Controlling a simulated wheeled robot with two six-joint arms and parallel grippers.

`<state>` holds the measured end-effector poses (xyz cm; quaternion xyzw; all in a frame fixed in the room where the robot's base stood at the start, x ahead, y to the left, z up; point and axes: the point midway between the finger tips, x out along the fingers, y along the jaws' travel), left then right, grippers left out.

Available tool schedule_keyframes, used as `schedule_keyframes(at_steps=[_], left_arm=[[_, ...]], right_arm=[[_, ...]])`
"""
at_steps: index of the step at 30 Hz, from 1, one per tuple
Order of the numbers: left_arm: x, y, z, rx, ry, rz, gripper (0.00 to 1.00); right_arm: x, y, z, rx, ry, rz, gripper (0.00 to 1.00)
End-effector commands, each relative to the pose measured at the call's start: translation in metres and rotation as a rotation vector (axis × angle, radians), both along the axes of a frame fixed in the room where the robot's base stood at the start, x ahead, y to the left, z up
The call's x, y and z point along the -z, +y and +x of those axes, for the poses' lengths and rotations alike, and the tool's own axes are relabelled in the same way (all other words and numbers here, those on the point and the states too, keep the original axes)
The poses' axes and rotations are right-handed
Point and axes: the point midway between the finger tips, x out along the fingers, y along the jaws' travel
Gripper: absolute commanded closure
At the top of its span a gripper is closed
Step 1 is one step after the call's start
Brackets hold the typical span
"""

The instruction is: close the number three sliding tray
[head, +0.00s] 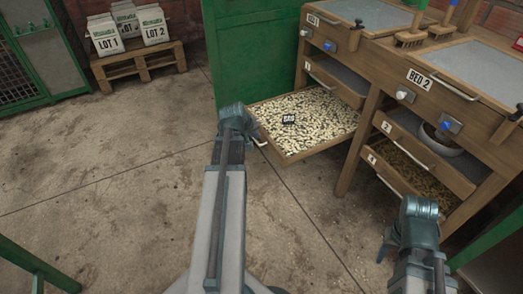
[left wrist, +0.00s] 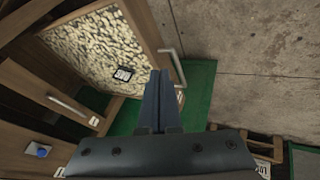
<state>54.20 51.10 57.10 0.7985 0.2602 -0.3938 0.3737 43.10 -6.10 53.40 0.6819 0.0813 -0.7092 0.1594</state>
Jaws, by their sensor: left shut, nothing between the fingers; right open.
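A drawer labelled 1 (head: 333,82) sits above the open tray. Bed 2 bench (head: 455,90) with more trays stands on the right. A green panel (head: 250,55) is behind the tray. Lot sacks sit on a pallet (head: 138,65) at upper left. The left floor is clear.

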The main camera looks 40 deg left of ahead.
Motion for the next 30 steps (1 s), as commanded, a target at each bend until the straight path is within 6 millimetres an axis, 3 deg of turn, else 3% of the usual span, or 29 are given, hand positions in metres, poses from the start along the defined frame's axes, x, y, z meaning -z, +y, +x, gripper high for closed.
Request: schedule_keyframes(at_steps=[1,5,14,30], left_arm=[[0.013,0.015,-0.004,-0.032,-0.014,-0.001,1.0],[0.017,0.033,-0.011,-0.078,-0.039,-0.004,1.0],[0.022,0.039,-0.009,-0.086,-0.045,-0.003,1.0],[0.096,0.053,0.043,-0.084,-0.045,-0.002,1.0]], right_arm=[[0.015,0.0,0.0,0.0,0.0,0.0,0.5],[0.021,0.0,0.0,-0.001,0.0,-0.001,0.5],[0.028,0.0,0.0,-0.002,0.0,0.0,0.5],[0.102,0.001,0.0,0.003,-0.001,0.003,0.5]])
